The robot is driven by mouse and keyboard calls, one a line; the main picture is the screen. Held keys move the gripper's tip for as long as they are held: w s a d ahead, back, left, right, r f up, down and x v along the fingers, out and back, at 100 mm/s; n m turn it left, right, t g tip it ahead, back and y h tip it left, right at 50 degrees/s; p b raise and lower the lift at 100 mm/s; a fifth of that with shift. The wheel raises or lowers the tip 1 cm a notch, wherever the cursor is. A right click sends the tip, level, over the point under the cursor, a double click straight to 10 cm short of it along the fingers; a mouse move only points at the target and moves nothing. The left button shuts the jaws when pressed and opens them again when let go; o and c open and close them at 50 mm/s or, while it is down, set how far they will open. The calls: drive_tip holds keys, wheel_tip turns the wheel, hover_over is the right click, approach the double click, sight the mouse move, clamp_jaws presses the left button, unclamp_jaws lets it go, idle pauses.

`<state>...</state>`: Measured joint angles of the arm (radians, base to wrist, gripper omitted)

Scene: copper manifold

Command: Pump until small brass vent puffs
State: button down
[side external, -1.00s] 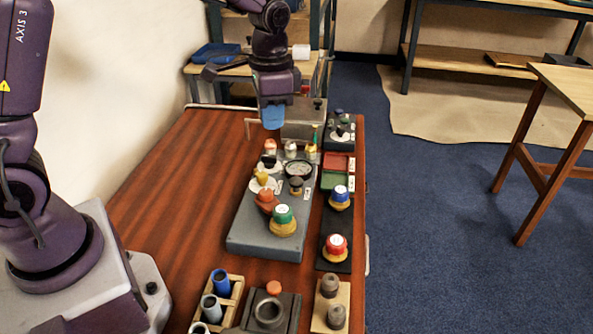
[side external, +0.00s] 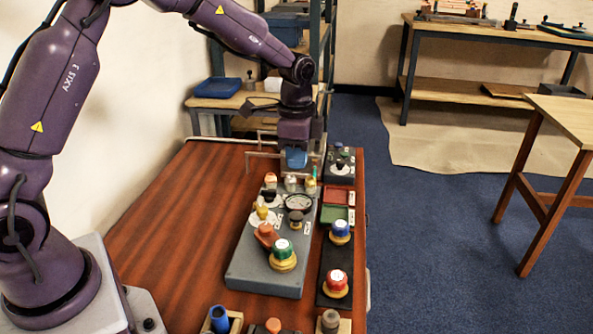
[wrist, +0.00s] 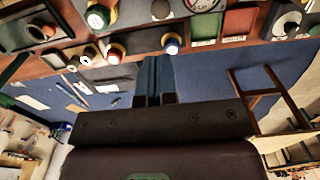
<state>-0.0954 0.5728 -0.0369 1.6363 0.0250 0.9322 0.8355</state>
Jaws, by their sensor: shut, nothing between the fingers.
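The grey manifold block (side external: 240,262) lies on the wooden bench. It carries a green-topped brass knob (side external: 283,254), an orange knob (side external: 266,234), a dial gauge (side external: 298,201), a black knob (side external: 296,217) and a yellowish knob on a white disc (side external: 262,212). Several small capped fittings stand at its far end, among them a white-capped one (side external: 291,182); I cannot tell which is the small brass vent. No puff shows. My gripper (side external: 296,161) is shut and empty, with blue fingers just above and beyond these fittings. The wrist view shows its fingers (wrist: 154,78) together.
Right of the block are red (side external: 335,197) and green (side external: 334,214) trays, a blue-topped knob (side external: 340,230) and a red-topped knob (side external: 336,283). A black device (side external: 341,166) stands at the far right corner. The bench's left side is clear.

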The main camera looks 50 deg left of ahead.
sight(296, 215)
wheel_tip(296, 215, down, 12)
drive_tip(key=shift+f, duration=0.1)
idle(0.5)
drive_tip(key=shift+f, duration=1.1)
drive_tip(key=shift+s+f, duration=0.1)
drive_tip(key=shift+s, duration=0.05)
wheel_tip(296, 215, up, 15)
drive_tip(key=shift+f, duration=0.2)
drive_tip(key=shift+w, duration=0.2)
idle(1.2)
